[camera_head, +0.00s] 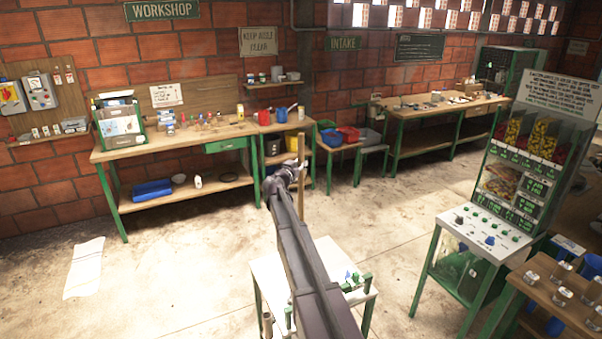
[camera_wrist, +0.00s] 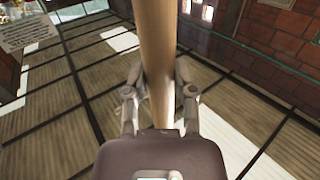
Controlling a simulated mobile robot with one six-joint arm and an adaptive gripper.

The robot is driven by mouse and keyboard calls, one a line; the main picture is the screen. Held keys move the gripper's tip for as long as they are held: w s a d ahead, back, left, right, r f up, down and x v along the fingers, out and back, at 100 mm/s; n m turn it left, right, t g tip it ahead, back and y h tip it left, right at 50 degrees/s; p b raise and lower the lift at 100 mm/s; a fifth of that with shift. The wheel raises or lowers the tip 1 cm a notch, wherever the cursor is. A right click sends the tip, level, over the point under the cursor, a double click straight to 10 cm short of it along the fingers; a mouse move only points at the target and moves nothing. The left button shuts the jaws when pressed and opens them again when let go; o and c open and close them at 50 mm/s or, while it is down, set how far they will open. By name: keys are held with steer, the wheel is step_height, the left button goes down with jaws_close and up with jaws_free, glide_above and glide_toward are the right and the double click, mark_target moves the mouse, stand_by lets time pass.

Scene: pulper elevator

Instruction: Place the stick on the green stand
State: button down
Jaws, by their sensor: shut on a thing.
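My gripper (camera_head: 296,173) is shut on a long wooden stick (camera_head: 301,148) and holds it upright in the air. In the wrist view the pale stick (camera_wrist: 157,50) runs between the two fingers of my gripper (camera_wrist: 159,88). A low stand with a white top (camera_head: 268,271) and green legs is in the lower middle of the head view, below my gripper. My arm covers much of it. Small green parts (camera_head: 356,281) and a blue piece show on its right side. I cannot tell if this is the green stand meant.
A wooden workbench (camera_head: 170,149) with green legs stands along the left wall. Another long bench (camera_head: 440,112) is at the back right. A green-framed machine with a control panel (camera_head: 488,232) and a table with glasses (camera_head: 560,305) stand at the right. Open floor lies between.

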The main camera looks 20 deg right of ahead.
steer(key=shift+f+b, duration=0.7)
steer(key=shift+f, duration=0.5)
steer(key=shift+c, duration=2.2)
jaws_free()
steer(key=shift+r, duration=0.2)
steer(key=v, duration=1.2)
steer(key=shift+s, duration=0.1)
